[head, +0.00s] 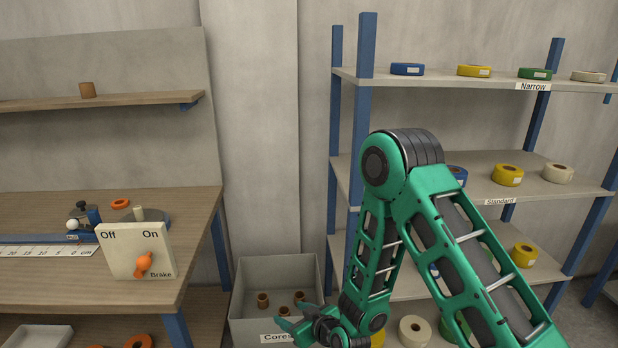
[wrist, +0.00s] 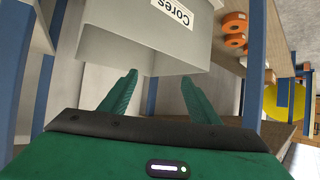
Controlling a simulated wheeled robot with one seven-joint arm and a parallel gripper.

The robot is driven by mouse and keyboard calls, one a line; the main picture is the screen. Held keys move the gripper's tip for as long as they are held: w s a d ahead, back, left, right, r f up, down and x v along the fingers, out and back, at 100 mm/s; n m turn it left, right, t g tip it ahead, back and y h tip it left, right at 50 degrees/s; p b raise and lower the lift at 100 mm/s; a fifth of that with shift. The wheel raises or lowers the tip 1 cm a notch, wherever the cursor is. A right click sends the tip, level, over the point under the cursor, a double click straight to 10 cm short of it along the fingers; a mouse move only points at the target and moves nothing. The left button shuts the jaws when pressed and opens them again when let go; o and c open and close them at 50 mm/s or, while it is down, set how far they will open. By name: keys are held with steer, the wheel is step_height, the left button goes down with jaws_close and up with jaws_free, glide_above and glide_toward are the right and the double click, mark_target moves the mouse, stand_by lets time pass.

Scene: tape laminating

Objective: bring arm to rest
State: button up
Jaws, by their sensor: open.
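My gripper (wrist: 162,98) is open and empty in the wrist view, its two green fingers spread apart. In the head view my green arm folds down in front of the shelf rack, and the gripper (head: 290,328) hangs low at the front of the grey bin labelled Cores (head: 248,306). The bin also shows just beyond the fingers in the wrist view (wrist: 130,38). I cannot tell whether the fingers touch it.
A shelf rack (head: 400,166) with tape rolls stands at the right, partly hidden by my arm. A wooden workbench (head: 60,280) at the left carries a brake panel (head: 120,262) with an orange knob.

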steer(key=s+d+r+m+g+h, duration=0.1)
steer(key=d+r+m+h, duration=0.1)
steer(key=d+r, duration=0.65)
steer(key=s+d+r+m+g+h, duration=0.1)
steer(key=d+r+g+h, duration=0.15)
steer(key=d, duration=1.05)
steer(key=s+d+r+m+h, duration=0.1)
steer(key=d+r+m+h, duration=0.1)
steer(key=d+r, duration=0.65)
steer(key=s+d+r+m+g+h, duration=0.1)
steer(key=s+d+r+m+g, duration=0.1)
steer(key=s+d, duration=0.55)
steer(key=s+d+r+m+g+h, duration=0.1)
steer(key=s+d+r+m+g, duration=0.15)
steer(key=s+d, duration=0.45)
steer(key=s+r+m, duration=0.2)
steer(key=s, duration=0.6)
steer(key=s+r+m+g+y, duration=0.1)
steer(key=s+r+m, duration=0.1)
steer(key=s, duration=0.6)
steer(key=shift+s+d+g, duration=0.15)
steer(key=shift+d+g, duration=0.15)
steer(key=shift+d, duration=0.15)
steer(key=shift+r+m, duration=0.1)
steer(key=shift+m, duration=0.15)
steer(key=shift+w+f, duration=0.25)
steer(key=shift+w, duration=0.4)
